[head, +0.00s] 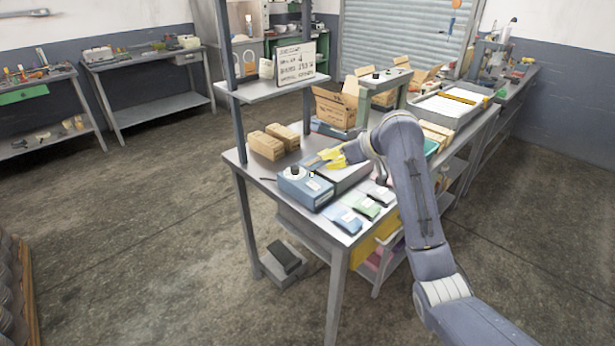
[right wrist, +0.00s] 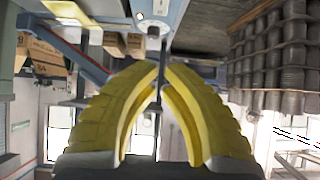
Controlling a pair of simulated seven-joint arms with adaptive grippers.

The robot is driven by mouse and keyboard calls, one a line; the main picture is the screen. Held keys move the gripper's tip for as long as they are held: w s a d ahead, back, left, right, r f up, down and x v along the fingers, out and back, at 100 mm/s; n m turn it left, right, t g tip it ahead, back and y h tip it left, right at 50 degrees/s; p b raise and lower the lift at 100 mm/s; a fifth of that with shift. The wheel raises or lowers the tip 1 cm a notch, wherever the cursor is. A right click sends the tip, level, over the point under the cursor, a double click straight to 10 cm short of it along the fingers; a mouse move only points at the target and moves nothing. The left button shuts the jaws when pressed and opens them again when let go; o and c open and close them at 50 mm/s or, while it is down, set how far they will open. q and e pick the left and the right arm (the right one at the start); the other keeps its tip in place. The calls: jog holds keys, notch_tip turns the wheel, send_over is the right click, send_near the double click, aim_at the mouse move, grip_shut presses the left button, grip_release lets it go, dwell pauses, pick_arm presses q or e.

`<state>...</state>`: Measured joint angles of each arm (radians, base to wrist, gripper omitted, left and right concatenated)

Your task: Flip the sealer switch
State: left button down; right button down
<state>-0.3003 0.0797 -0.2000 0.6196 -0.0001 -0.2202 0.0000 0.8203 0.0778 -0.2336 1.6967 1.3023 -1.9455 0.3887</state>
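The sealer is a blue box (head: 305,188) at the near left of the workbench, with a dark round knob on top. A small pale part beside the knob may be the switch (head: 311,175); it is too small to tell its position. My right gripper (head: 330,157) has yellow fingers and is above the bench, just behind and right of the blue box, apart from it. In the right wrist view the fingertips (right wrist: 160,70) come together with nothing visible between them. A pale blue panel with small round parts (right wrist: 154,14) shows beyond them. My left gripper is not in view.
Two cardboard boxes (head: 267,145) stand behind the sealer. Blue, green and grey packets (head: 365,206) lie along the front right of the bench. A shelf (head: 268,90) with a written board (head: 296,64) rises at the back left.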

dwell(0.3)
send_near(303, 182)
jog(key=w+a+r, duration=0.2)
jog(key=shift+w+a+r, duration=0.15)
jog(key=shift+w+a, duration=0.25)
jog(key=f, duration=0.2)
jog(key=shift+w+a+f, duration=0.15)
jog(key=shift+w+f, duration=0.1)
jog(key=shift+f, duration=0.15)
jog(key=shift+a+f, duration=0.1)
jog(key=shift+f, duration=0.65)
jog(key=shift+w+a+f+g+h, duration=0.25)
jog(key=shift+f+g+h, duration=0.3)
jog(key=shift+g+h, duration=0.15)
jog(key=shift+s+d, duration=0.1)
jog(key=shift+d, duration=0.05)
